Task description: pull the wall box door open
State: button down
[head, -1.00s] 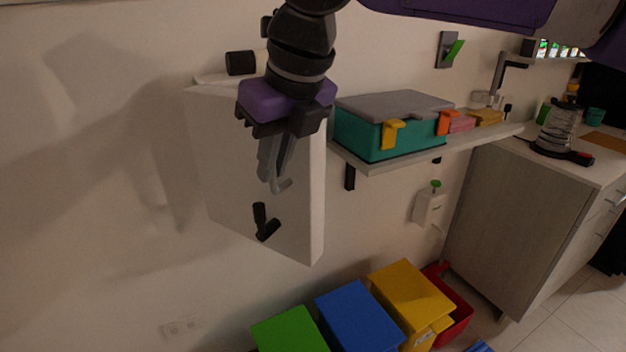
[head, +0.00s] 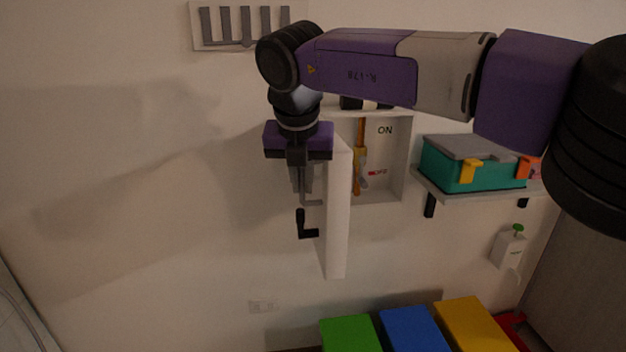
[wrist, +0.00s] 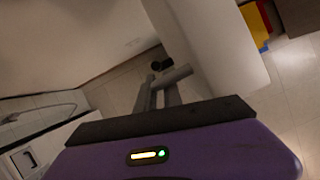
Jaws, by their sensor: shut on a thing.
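The wall box (head: 383,190) is on the wall, and its white door (head: 338,215) stands swung out, seen nearly edge-on. Inside I see the word ON, a small red mark and a yellow-orange tool-like item (head: 358,165). My gripper (head: 305,196) is at the left face of the door, pointing down, shut on what looks like a grey bar handle (head: 314,203); the grip itself is small and partly hidden. A black L-shaped handle (head: 303,228) on the door is just below. In the wrist view the fingers (wrist: 160,95) are beside the white door (wrist: 215,45).
A shelf (head: 480,194) with a teal case (head: 460,170) is right of the box. Green (head: 350,334), blue (head: 412,330) and yellow (head: 474,325) bins stand below. A grey rack (head: 240,25) is on the wall above left. The wall left of the door is clear.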

jog(key=shift+w+r, duration=0.25)
jog(key=shift+w, duration=0.05)
jog(key=c, duration=1.5)
grip_release()
jog(key=v, duration=0.6)
jog(key=shift+s+a+r, duration=0.1)
jog(key=shift+r, duration=0.05)
jog(key=shift+s+r, duration=0.45)
jog(key=shift+r, duration=0.1)
jog(key=shift+a+f, duration=0.1)
